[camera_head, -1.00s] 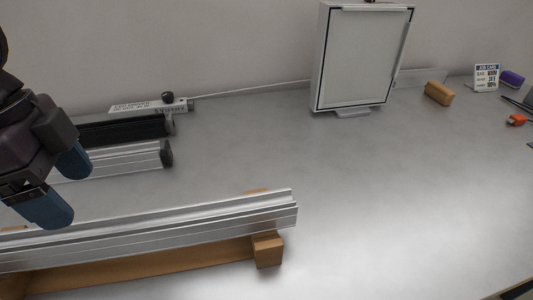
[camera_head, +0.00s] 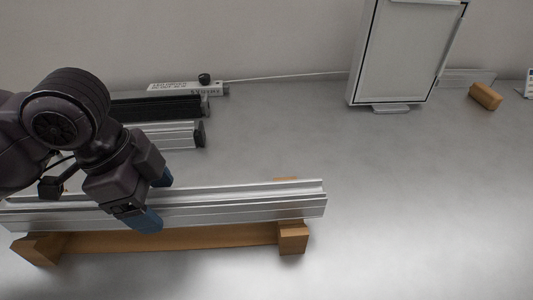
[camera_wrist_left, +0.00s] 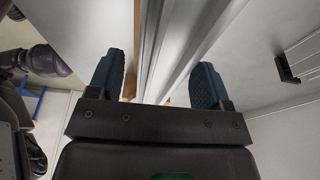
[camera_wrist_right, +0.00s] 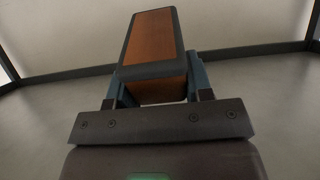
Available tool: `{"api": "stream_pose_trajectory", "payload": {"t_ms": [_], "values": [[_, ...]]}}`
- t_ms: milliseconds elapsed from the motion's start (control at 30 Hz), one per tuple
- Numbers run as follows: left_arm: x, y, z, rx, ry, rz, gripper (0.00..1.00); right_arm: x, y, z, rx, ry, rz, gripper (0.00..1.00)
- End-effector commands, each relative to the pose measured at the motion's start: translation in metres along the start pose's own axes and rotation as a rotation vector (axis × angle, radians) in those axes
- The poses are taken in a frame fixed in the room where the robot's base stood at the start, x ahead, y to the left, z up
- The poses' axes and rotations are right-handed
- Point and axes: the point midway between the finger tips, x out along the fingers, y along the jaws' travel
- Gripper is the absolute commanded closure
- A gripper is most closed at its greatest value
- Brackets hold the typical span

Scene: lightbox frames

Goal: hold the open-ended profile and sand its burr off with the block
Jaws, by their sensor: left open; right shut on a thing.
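The open-ended profile (camera_head: 270,205) is a long silver aluminium bar lying across a wooden rest (camera_head: 180,237) at the front left. Its right end has no cap; I cannot make out a burr. My left gripper (camera_head: 152,200) is open over the profile, one blue finger on each side. In the left wrist view the profile (camera_wrist_left: 172,50) runs between the two fingers, with gaps beside it. In the right wrist view my right gripper (camera_wrist_right: 155,95) is shut on the sanding block (camera_wrist_right: 152,42), brown with dark edges. The right gripper is outside the head view.
A shorter profile with a black end cap (camera_head: 199,134) and a dark ribbed bar (camera_head: 160,107) lie behind. A framed white panel (camera_head: 402,50) stands at the back right, with a tan block (camera_head: 485,96) beside it. The grey table's right and middle are clear.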

Motion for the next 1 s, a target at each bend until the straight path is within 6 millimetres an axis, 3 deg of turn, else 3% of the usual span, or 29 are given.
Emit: {"api": "stream_pose_trajectory", "payload": {"t_ms": [200, 567, 1000], "values": [[0.017, 0.000, 0.000, 0.000, 0.001, 0.001, 0.28, 0.000, 0.000, -0.001, 0.000, 0.001, 0.000, 0.79], [0.020, 0.000, 0.000, 0.000, 0.000, -0.001, 0.29, 0.000, 0.000, -0.001, 0.000, 0.001, 0.000, 0.79], [0.020, 0.000, 0.000, 0.000, 0.000, -0.001, 0.95, 0.000, 0.000, -0.001, 0.000, 0.001, 0.000, 0.79]]}}
